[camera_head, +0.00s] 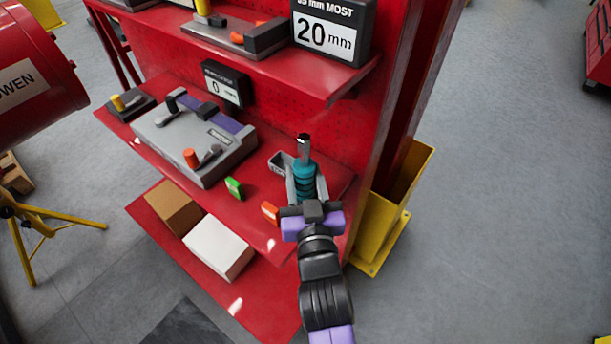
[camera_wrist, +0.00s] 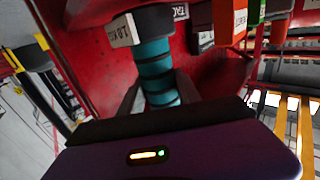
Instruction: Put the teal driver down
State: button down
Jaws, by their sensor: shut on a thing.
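The teal driver (camera_head: 305,172) is a ribbed teal cylinder with a grey and dark top, standing roughly upright at the right end of the red middle shelf (camera_head: 250,214). My gripper (camera_head: 306,188) is shut on it, one finger on each side. In the wrist view the teal driver (camera_wrist: 155,72) sits between the dark fingers, with black rings and a dark head bearing a white label. A small grey holder (camera_head: 279,161) is just behind and left of it. Whether the driver's lower end touches the shelf is hidden by my gripper.
A green block (camera_head: 234,188) and an orange block (camera_head: 270,212) lie left of my gripper. A grey device (camera_head: 195,140) with levers fills the shelf's middle. An upper shelf (camera_head: 300,78) with a "20 mm" display (camera_head: 328,35) overhangs behind. A yellow post guard (camera_head: 400,205) stands right.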

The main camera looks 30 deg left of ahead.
jog(key=shift+w+f, duration=0.2)
jog(key=shift+f, duration=0.05)
jog(key=shift+f, duration=0.1)
jog(key=c, duration=1.3)
grip_release()
jog(key=shift+f, duration=0.3)
jog(key=o, duration=0.5)
jog(key=shift+c, duration=0.2)
jog(key=shift+r, duration=0.1)
jog(key=shift+r+p, duration=0.15)
jog(key=shift+p, duration=0.2)
jog(key=b+v, duration=0.1)
jog(key=v, duration=1.1)
jog(key=shift+b, duration=0.4)
